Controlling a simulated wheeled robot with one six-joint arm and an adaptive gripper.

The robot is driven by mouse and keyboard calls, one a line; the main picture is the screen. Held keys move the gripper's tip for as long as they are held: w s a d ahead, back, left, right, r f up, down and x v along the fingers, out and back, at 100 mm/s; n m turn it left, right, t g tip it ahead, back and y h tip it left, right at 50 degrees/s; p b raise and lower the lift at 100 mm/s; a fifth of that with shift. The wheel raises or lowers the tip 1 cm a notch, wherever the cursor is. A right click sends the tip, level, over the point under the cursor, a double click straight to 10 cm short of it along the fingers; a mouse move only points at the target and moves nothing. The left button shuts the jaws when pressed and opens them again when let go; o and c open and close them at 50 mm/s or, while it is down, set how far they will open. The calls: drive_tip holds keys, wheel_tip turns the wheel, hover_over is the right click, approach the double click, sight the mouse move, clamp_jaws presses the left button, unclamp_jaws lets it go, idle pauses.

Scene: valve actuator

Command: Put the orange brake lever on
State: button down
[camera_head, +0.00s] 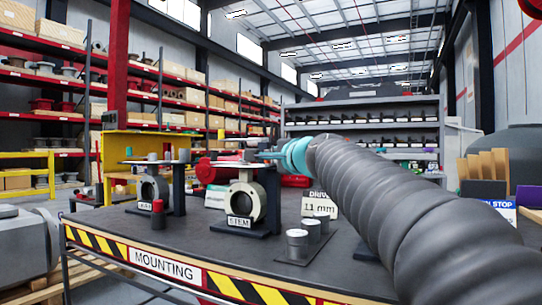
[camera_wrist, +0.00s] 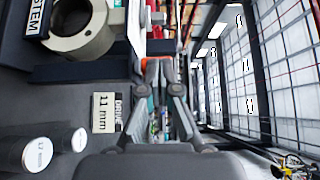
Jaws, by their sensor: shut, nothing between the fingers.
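My gripper (camera_head: 268,155) reaches from the right to the top of the valve body labelled STEM (camera_head: 241,202) in the head view. In the wrist view my gripper (camera_wrist: 160,66) is shut, with its fingertips close together and nothing held. A small orange-red patch (camera_wrist: 145,64) shows beside the fingertips; I cannot tell whether it is the brake lever. The STEM valve's round ring (camera_wrist: 82,28) lies at the wrist view's upper left, apart from the fingers. No orange lever shows clearly in the head view.
The bench (camera_head: 120,222) also holds a second valve body (camera_head: 153,191), a red-capped dark cylinder (camera_head: 158,214) and grey cylinders (camera_head: 297,243) on a pad. A DRIVE 11 mm sign (camera_head: 319,204) stands behind them. Wooden blocks (camera_head: 485,168) stand at right. The bench's front left is clear.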

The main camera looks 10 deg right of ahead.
drive_tip(key=b+v, duration=0.3)
drive_tip(key=v, duration=1)
drive_tip(key=shift+d, duration=0.25)
